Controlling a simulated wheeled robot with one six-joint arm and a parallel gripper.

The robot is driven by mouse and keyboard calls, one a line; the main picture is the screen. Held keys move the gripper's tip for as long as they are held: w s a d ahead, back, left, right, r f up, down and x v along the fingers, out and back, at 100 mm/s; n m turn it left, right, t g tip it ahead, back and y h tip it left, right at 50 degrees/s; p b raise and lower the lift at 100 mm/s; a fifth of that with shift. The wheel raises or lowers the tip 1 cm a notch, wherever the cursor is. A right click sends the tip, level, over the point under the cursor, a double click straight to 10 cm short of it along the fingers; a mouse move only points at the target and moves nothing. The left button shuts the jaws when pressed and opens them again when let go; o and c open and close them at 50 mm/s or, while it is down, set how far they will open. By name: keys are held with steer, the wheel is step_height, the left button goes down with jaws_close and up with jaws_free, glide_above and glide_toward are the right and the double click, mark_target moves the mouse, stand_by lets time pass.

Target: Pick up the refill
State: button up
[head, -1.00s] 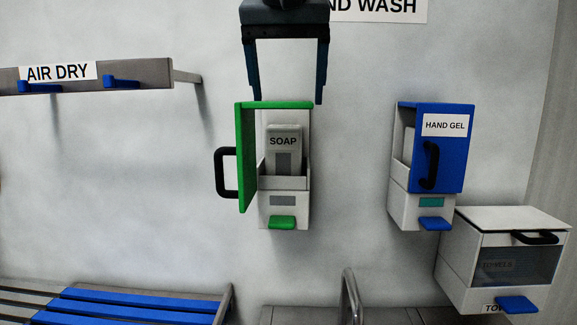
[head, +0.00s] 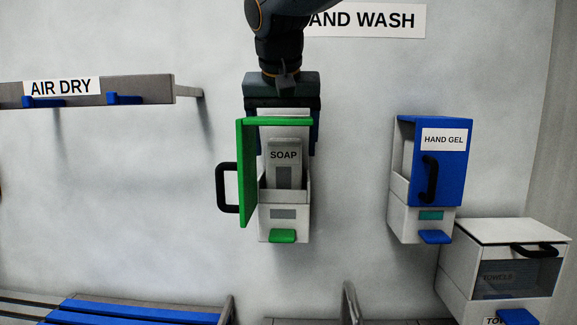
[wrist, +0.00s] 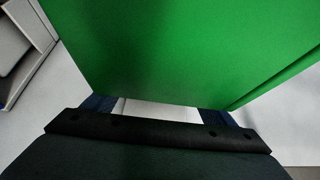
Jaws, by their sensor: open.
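The soap refill, a grey carton labelled SOAP (head: 284,156), stands upright inside the open soap dispenser (head: 284,224) on the wall in the head view. The dispenser's green door (head: 247,175) is swung out to the left. My gripper (head: 282,142) is open above the carton, pointing down. Its right finger shows beside the dispenser's upper right edge; its left finger is mostly hidden behind the green door. In the wrist view a large green panel (wrist: 180,45) covers the fingertips, and the carton cannot be made out.
The closed blue hand gel dispenser (head: 436,170) hangs to the right, with the towel box (head: 465,262) lower right. The AIR DRY rack (head: 150,93) is at upper left and a blue-slatted bench (head: 130,310) at lower left. Bare wall lies between the two dispensers.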

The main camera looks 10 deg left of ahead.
steer(key=c, duration=1.4)
steer(key=shift+r, duration=0.1)
steer(key=shift+c, duration=0.2)
